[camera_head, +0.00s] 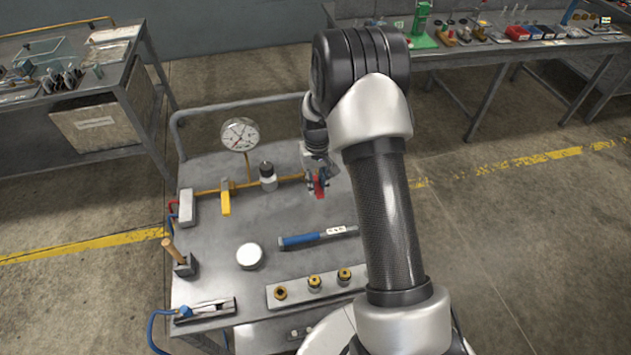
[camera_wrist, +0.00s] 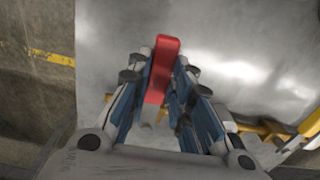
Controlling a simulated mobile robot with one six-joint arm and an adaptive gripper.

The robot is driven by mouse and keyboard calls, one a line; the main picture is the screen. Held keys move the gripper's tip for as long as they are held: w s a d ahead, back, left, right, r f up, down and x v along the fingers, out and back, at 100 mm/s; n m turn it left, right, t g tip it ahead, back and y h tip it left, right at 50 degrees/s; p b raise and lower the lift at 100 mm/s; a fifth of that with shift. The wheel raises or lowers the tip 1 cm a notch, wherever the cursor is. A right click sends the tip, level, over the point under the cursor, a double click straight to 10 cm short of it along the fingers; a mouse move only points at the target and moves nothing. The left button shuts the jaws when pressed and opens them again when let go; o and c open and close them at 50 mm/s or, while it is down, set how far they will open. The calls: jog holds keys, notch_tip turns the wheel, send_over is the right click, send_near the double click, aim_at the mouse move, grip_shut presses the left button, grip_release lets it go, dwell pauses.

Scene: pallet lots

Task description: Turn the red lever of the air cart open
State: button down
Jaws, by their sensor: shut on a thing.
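The air cart (camera_head: 205,275) is a grey metal table with a yellow pipe (camera_head: 288,178) along its back part. The red lever (camera_head: 319,187) is at the right end of that pipe. My gripper (camera_head: 317,180) is over the lever, and my arm hides part of the cart's right side. In the wrist view the red lever (camera_wrist: 163,62) lies between the blue-padded fingers of my gripper (camera_wrist: 163,85), which are shut on it. Its far end sticks out beyond the fingertips. The lever's base on the pipe is mostly hidden.
A pressure gauge (camera_head: 240,135), a yellow lever (camera_head: 225,198) and a dark-topped fitting (camera_head: 267,177) stand along the pipe. A blue-handled tool (camera_head: 318,237), a round white lid (camera_head: 249,256) and a block with brass fittings (camera_head: 315,288) lie in front. Workbenches stand behind, left and right.

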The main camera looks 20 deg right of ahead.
jog(key=d+n, duration=0.1)
jog(key=n, duration=0.1)
jog(key=d+n, duration=0.2)
jog(key=shift+w+d+n+p, duration=0.1)
jog(key=shift+d+n+p, duration=0.2)
jog(key=shift+n+p, duration=0.1)
jog(key=d+n, duration=0.1)
jog(key=w+d+n, duration=0.1)
jog(key=n, duration=0.1)
jog(key=d+n, duration=0.1)
jog(key=shift+w, duration=0.25)
jog(key=n, duration=0.1)
jog(key=w+d+n, duration=0.1)
jog(key=n, duration=0.1)
jog(key=w+d+n, duration=0.1)
jog(key=n, duration=0.1)
jog(key=shift+w, duration=0.25)
jog(key=shift+w+d+n, duration=0.25)
jog(key=shift+w+n, duration=0.4)
jog(key=shift+n, duration=0.3)
jog(key=shift+w+d+n, duration=0.25)
jog(key=shift+w+n, duration=0.4)
jog(key=shift+n, duration=0.3)
jog(key=c, duration=1.4)
grip_release()
jog(key=shift+c, duration=0.2)
